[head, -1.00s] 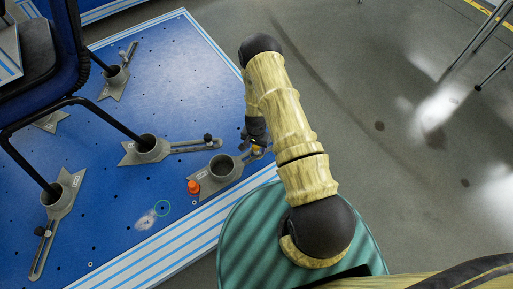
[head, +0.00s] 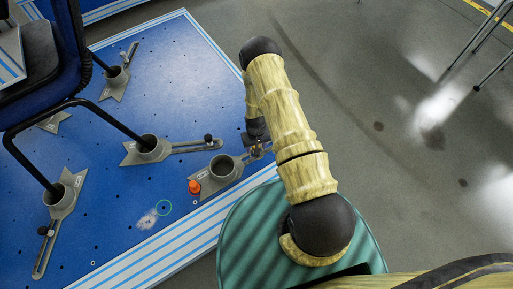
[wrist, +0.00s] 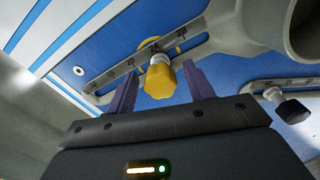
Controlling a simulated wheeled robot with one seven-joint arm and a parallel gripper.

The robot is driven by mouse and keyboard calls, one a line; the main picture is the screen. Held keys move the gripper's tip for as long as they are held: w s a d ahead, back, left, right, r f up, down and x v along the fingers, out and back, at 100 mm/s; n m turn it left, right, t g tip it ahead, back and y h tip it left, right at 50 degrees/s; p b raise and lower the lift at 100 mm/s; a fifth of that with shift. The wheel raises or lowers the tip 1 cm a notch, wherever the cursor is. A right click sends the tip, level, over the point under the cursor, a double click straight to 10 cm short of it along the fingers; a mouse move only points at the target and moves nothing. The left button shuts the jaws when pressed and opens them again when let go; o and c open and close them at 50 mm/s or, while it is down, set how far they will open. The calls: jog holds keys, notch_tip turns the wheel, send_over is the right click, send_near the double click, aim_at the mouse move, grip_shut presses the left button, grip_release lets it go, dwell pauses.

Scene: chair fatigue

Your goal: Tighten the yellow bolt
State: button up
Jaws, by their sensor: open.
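The yellow bolt (wrist: 159,80) has a lobed knob head and sits in the slotted, numbered arm (wrist: 140,62) of a grey clamp in the wrist view. My gripper (wrist: 160,88) is open, with one purple finger on each side of the knob. Some gap shows on both sides, and I cannot tell whether either finger touches it. In the head view my gripper (head: 256,141) is over the outer end of the front clamp (head: 222,170), near the blue platform's right edge. There the bolt is mostly hidden by the gripper.
An orange-red object (head: 194,187) stands beside the front clamp's cup. Other clamps hold the legs of a chair (head: 40,120) on the blue platform (head: 120,205). A black knob (wrist: 292,110) on a neighbouring clamp is right of my gripper. Open floor lies to the right.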

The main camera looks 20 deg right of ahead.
jog(key=shift+c, duration=0.4)
jog(key=c, duration=0.9)
jog(key=m, duration=0.2)
jog(key=shift+m+p, duration=0.3)
jog(key=shift+m, duration=0.7)
jog(key=m, duration=0.3)
jog(key=shift+m+p, duration=0.4)
